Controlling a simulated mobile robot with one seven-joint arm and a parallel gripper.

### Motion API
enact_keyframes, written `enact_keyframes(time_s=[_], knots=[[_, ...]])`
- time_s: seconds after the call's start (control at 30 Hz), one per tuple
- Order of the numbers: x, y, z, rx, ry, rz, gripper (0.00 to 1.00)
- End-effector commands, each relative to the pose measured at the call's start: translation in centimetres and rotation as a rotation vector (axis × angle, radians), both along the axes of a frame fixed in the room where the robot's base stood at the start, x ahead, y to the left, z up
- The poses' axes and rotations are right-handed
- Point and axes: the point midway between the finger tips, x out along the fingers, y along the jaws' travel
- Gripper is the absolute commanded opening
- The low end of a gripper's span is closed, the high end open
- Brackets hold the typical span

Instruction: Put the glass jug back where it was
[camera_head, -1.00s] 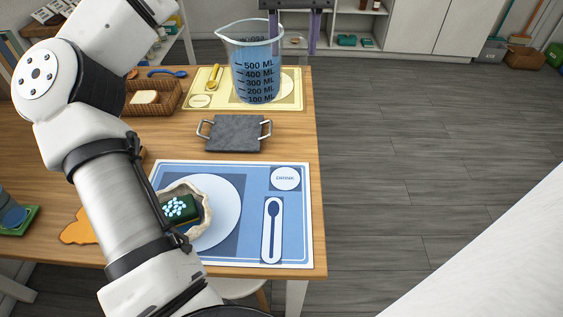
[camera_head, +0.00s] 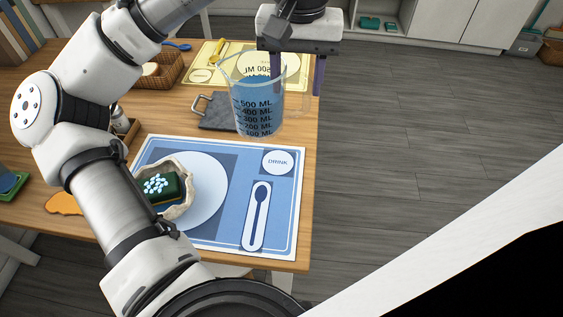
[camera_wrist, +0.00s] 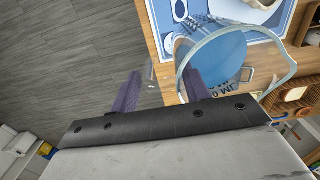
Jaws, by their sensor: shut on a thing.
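The glass jug (camera_head: 257,112) is clear, with blue contents and dark ML markings. In the head view it is upright in front of the slate board (camera_head: 215,112), covering much of it. My gripper (camera_head: 297,82) is at the jug's right side, its purple fingers pointing down, shut on the jug; the exact grip is partly hidden. In the wrist view the jug's open rim (camera_wrist: 230,34) shows beside my gripper (camera_wrist: 158,68). Whether the jug's base touches anything is unclear.
A blue placemat (camera_head: 285,215) with a plate (camera_head: 210,195), a spoon outline and a DRINK circle (camera_head: 278,162) lies in front. A sack-like bowl (camera_head: 180,205) holds a green sponge-like block. A yellow placemat (camera_head: 205,74) and a basket (camera_head: 165,70) are behind. The table's right edge is close.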

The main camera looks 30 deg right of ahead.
Motion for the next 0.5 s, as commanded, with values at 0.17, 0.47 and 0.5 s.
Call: enact_keyframes(time_s=[0.17,0.47,0.5], knots=[[-0.1,0.0,-4.4,-0.002,0.005,-0.003,0.06],[-0.1,0.0,-11.2,-0.001,0.004,0.0,0.06],[-0.1,0.0,-11.9,-0.001,0.003,0.0,0.06]])
